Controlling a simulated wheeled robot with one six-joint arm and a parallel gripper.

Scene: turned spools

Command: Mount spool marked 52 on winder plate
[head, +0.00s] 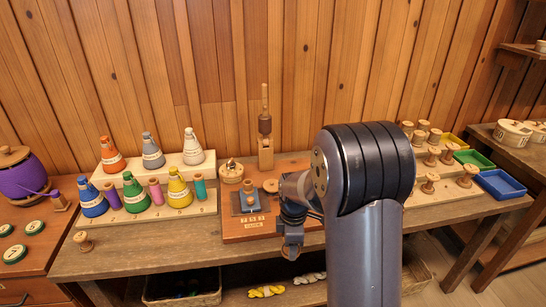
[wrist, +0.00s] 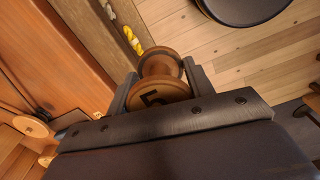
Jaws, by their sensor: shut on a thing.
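My gripper (wrist: 160,85) is shut on a brown turned spool (wrist: 160,65) in the wrist view. A dark 5 shows on the spool's near end; the rest of its mark is hidden by my gripper. In the head view my gripper (head: 291,245) hangs in front of the bench, right of the winder board, and the spool cannot be made out clearly. Number tiles (head: 254,219) sit at the board's front.
Cone spools (head: 133,190) stand on stepped racks at left. Wooden spools (head: 430,182) stand on a rack at right, beside coloured trays (head: 500,183). A small spool (head: 83,241) stands at the bench's left front. A wooden post (head: 265,125) rises behind the plate. My arm hides the bench's right middle.

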